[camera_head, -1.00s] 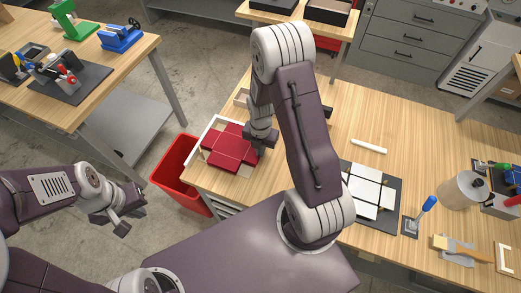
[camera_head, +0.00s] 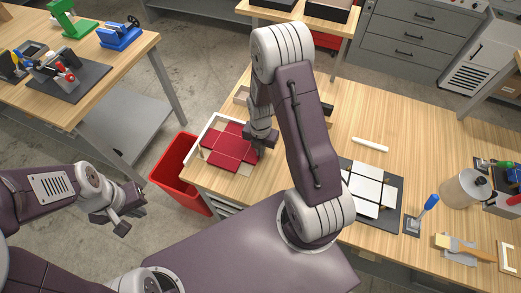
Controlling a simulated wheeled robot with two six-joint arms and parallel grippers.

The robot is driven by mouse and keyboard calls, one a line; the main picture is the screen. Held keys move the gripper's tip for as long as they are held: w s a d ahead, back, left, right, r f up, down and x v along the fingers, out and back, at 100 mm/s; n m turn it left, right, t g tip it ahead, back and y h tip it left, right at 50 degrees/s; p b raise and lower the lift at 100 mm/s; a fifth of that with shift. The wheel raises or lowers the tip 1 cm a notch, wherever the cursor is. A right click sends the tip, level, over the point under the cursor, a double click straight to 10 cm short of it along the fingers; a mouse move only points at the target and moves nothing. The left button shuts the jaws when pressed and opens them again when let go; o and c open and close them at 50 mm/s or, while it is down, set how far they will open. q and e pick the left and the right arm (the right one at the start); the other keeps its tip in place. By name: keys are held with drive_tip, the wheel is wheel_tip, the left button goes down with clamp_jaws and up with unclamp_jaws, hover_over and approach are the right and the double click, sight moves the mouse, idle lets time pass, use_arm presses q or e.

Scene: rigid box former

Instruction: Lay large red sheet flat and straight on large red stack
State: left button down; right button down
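The red sheets (camera_head: 226,147) form a cross-shaped pile inside a pale tray (camera_head: 203,137) at the left end of the wooden table. I cannot tell the top sheet from the stack under it. My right gripper (camera_head: 257,147) is over the right side of the red pile, close to it; the arm partly hides its fingers, so whether they are shut or hold a sheet edge does not show. My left gripper (camera_head: 121,215) hangs over the floor left of the table, away from the red sheets; its fingers are too small to judge.
A red bin (camera_head: 178,170) stands on the floor against the table's left end. White sheets (camera_head: 369,188) lie on a dark mat (camera_head: 390,218) to the right.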

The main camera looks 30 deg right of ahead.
drive_tip(key=shift+f, duration=0.25)
drive_tip(key=c, duration=1.6)
unclamp_jaws()
wheel_tip(320, 180, up, 9)
drive_tip(key=shift+r+b, duration=0.1)
drive_tip(key=shift+b, duration=0.2)
